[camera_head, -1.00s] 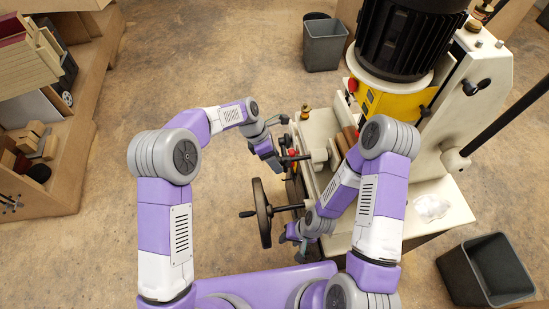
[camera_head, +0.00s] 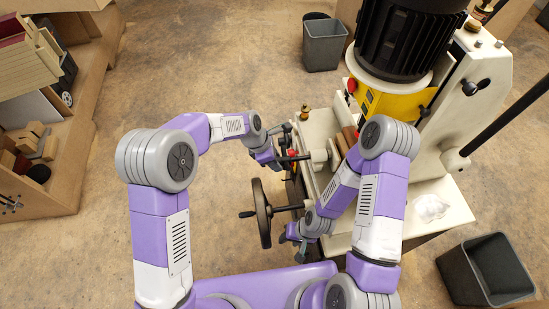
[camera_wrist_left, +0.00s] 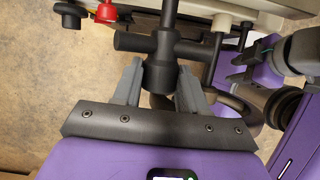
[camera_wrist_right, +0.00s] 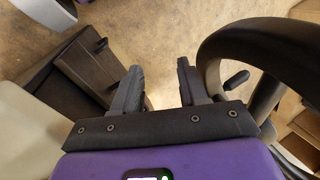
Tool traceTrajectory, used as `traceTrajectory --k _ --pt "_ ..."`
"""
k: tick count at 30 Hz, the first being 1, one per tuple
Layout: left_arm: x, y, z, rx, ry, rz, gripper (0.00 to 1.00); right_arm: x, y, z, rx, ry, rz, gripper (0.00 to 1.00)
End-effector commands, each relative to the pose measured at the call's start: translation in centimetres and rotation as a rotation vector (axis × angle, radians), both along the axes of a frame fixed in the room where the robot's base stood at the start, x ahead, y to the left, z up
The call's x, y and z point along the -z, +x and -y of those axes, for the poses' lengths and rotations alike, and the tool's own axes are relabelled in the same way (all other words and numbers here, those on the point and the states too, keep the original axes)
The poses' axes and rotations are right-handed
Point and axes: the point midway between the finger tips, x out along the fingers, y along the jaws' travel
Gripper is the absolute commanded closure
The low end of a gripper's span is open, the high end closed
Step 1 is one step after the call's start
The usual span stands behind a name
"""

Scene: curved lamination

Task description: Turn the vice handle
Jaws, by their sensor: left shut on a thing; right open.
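The dark vice handle (camera_head: 297,158) sticks out on the left side of the white and yellow machine. In the left wrist view it is a black hub (camera_wrist_left: 160,72) with crossing bars. My left gripper (camera_head: 279,161) is at the handle, with one finger on each side of the hub, shut on it. In the head view my own gripper partly hides the handle. My right gripper (camera_head: 301,248) is open and empty, low beside the machine. In the right wrist view its fingers (camera_wrist_right: 160,88) stand apart with floor between them.
A large black handwheel (camera_head: 262,213) stands just below the left gripper; its rim (camera_wrist_right: 270,45) is close to the right gripper. Red knobs (camera_wrist_left: 105,12) sit near the handle. Grey bins (camera_head: 324,47) stand on the floor. The floor left of the machine is clear.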

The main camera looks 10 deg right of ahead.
Motion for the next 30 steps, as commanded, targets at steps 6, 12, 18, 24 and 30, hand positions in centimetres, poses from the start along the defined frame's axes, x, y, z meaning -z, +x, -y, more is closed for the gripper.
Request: traceTrajectory --k 6,12,18,24,30 --pt "0.1 -0.5 -0.1 0.005 0.01 0.158 0.89 0.5 0.0 0.0 0.0 0.0 0.0 0.57" --pt "0.2 -0.6 -0.2 0.003 0.014 0.274 0.89 1.0 0.0 0.0 0.0 0.0 0.0 0.57" --pt "0.3 -0.6 -0.3 0.001 0.017 0.343 0.89 1.2 0.0 0.0 0.0 0.0 0.0 0.57" --pt "0.3 -0.6 -0.3 -0.001 0.018 0.368 0.89 1.3 0.0 0.0 0.0 0.0 0.0 0.57" --pt "0.3 -0.6 -0.4 -0.001 0.019 0.369 0.89 1.3 0.0 0.0 0.0 0.0 0.0 0.57"
